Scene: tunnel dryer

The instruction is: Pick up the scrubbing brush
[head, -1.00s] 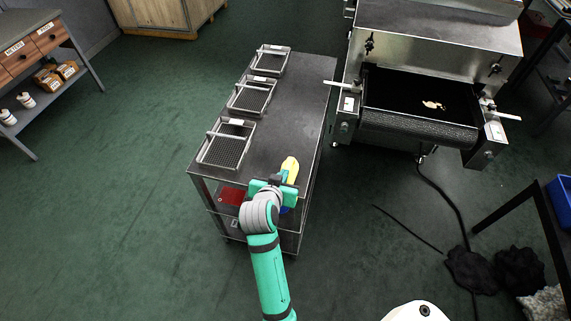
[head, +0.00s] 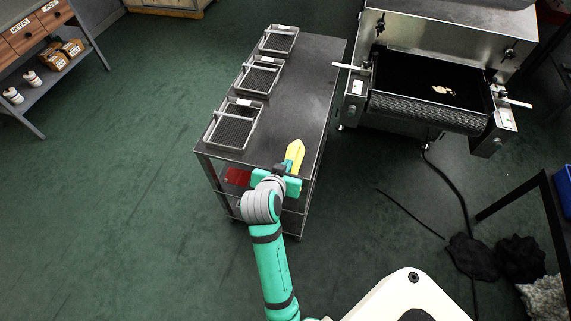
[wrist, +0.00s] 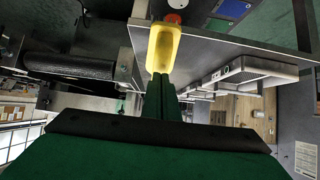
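The scrubbing brush (head: 295,154) shows as a long yellow piece at the near right corner of the cart top, just beyond my gripper (head: 281,177). In the wrist view, the yellow brush (wrist: 163,48) lies straight ahead at the tips of my green fingers (wrist: 161,80). The fingers are close together and look shut on its near end. That near end is partly hidden by the fingers. I cannot tell from these views whether the brush touches the cart top.
The dark cart (head: 305,85) carries several wire-mesh trays, such as the nearest tray (head: 232,124), along its left side. A red item (head: 238,176) is on a lower shelf. The dryer's conveyor (head: 425,108) stands to the right. A cable (head: 455,190) lies on the open green floor.

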